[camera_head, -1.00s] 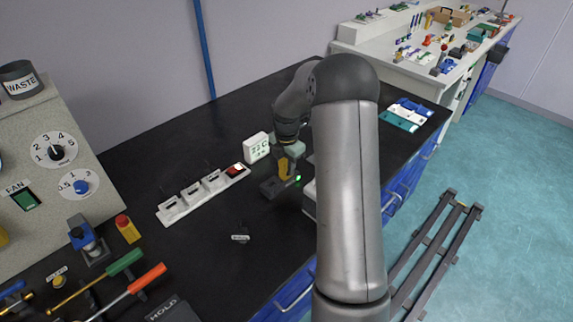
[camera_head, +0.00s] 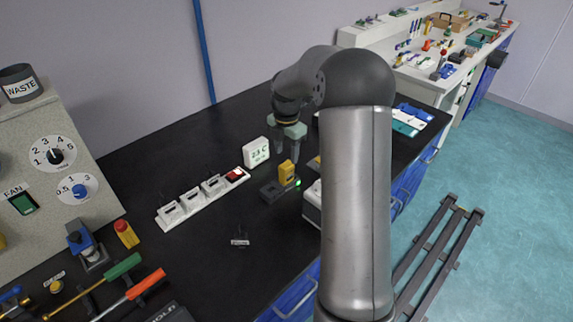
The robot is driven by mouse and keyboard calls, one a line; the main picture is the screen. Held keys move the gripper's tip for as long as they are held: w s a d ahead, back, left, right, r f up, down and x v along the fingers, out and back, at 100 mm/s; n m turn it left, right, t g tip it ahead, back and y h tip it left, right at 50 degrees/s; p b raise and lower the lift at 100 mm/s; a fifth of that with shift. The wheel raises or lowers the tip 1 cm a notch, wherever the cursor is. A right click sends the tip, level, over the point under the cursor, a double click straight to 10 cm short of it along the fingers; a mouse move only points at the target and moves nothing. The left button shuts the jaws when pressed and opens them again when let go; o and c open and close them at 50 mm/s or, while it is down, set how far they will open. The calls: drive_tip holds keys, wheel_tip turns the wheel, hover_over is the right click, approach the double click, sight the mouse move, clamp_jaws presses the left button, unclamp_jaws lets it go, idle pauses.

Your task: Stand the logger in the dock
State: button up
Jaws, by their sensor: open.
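The logger looks to be the small yellow block (camera_head: 286,172). It stands upright in the low dark dock (camera_head: 270,191), and a green light shows at the dock's right side. My gripper (camera_head: 288,158) is just above and behind the logger, pointing down, with its fingers apart. I cannot tell whether a finger still touches the logger. My arm hides part of the bench to the right.
A white display (camera_head: 256,152) stands behind the dock. A white power strip (camera_head: 203,196) with plugs and a red switch lies to the left. A white box (camera_head: 312,203) is close on the right, partly behind my arm. The black bench in front is mostly clear.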

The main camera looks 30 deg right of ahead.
wheel_tip(320, 180, up, 4)
drive_tip(key=shift+f, duration=0.15)
drive_tip(key=s+a+r+m, duration=0.4)
drive_tip(key=s+a+m, duration=0.5)
drive_tip(key=s+a, duration=0.25)
drive_tip(key=s+a+f+m, duration=0.1)
drive_tip(key=s+a+m, duration=0.1)
drive_tip(key=s+m, duration=0.4)
drive_tip(key=s+a+f+m, duration=0.2)
drive_tip(key=s+m, duration=0.4)
drive_tip(key=s, duration=0.8)
drive_tip(key=shift+a+m, duration=0.3)
drive_tip(key=shift+a, duration=0.55)
